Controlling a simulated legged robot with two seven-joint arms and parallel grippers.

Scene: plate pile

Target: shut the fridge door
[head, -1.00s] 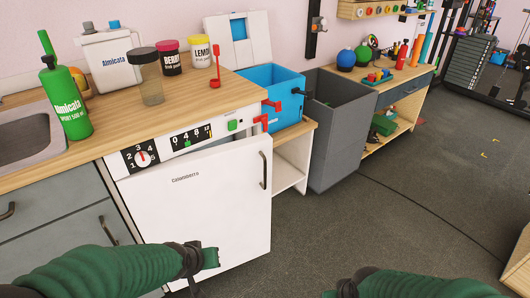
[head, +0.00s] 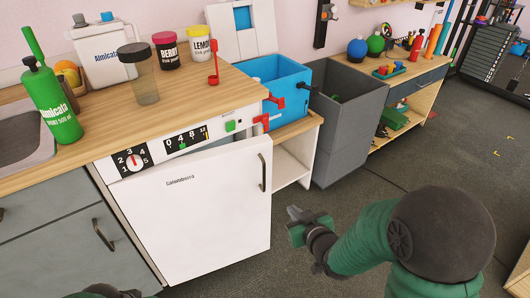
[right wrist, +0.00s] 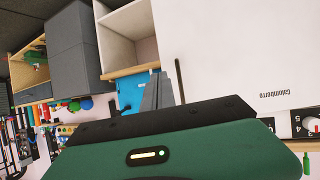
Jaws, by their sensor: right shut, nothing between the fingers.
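The white fridge door (head: 205,215) stands ajar under the wooden counter in the head view, its dark handle (head: 262,172) on its right side. A gap shows between its top edge and the control panel. My right gripper (head: 292,214) is shut and empty, just right of the door's free edge and below the handle, apart from the door. In the right wrist view the door (right wrist: 235,60) and its handle (right wrist: 180,82) show sideways beside the grey fingers (right wrist: 157,92). Only a dark bit of my left arm shows at the bottom left; its gripper is hidden.
Right of the fridge are an open white shelf (head: 292,160), a blue bin (head: 285,80) and a grey bin (head: 345,130). Bottles and jars stand on the counter (head: 200,105).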

